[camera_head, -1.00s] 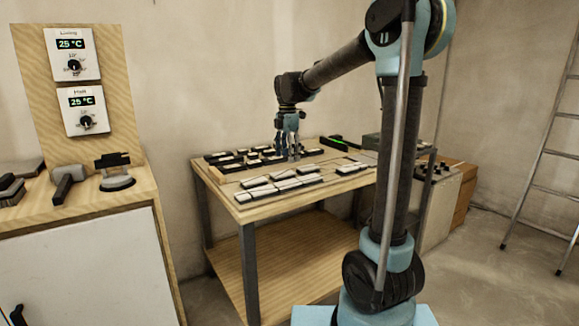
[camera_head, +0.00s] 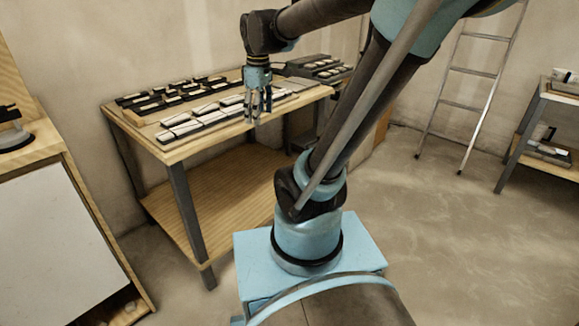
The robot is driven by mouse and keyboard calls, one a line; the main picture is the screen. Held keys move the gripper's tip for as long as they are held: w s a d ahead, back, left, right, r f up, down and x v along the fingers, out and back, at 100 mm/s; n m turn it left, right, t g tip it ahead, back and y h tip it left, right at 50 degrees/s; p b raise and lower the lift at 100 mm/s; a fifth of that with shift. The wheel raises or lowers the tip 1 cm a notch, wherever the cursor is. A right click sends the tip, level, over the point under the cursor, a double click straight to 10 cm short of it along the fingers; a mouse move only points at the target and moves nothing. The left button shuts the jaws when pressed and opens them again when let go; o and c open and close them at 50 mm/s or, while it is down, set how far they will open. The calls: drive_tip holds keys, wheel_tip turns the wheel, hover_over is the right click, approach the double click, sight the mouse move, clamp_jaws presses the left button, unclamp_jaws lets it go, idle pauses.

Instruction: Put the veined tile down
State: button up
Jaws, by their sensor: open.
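White tiles (camera_head: 188,127) lie in a double row along the front of the wooden worktable (camera_head: 160,155). The veins are too fine to see from here, so I cannot tell which one is the veined tile. My gripper (camera_head: 256,119) points down at the front right of the table, by the right part of the tile row. Its fingers are spread apart and I see no tile between them. The fingers hide a part of the row, and I cannot tell whether they touch a tile.
Dark racks (camera_head: 150,107) with pale pieces stand at the back of the worktable. A dark grey unit (camera_head: 318,68) stands past its right end. A wooden cabinet (camera_head: 60,215) is at the left, a ladder (camera_head: 470,72) at the right wall. The floor at right is open.

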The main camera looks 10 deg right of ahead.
drive_tip(key=s+d+f+m, duration=0.3)
drive_tip(key=s+f+m, duration=0.2)
drive_tip(key=s+f, duration=0.1)
drive_tip(key=s+d+f+m+t, duration=0.1)
drive_tip(key=s+d+f+m, duration=0.2)
drive_tip(key=s+f+m, duration=0.3)
drive_tip(key=shift+s+d+f, duration=0.4)
drive_tip(key=shift+s+f, duration=0.15)
drive_tip(key=shift+s, duration=0.2)
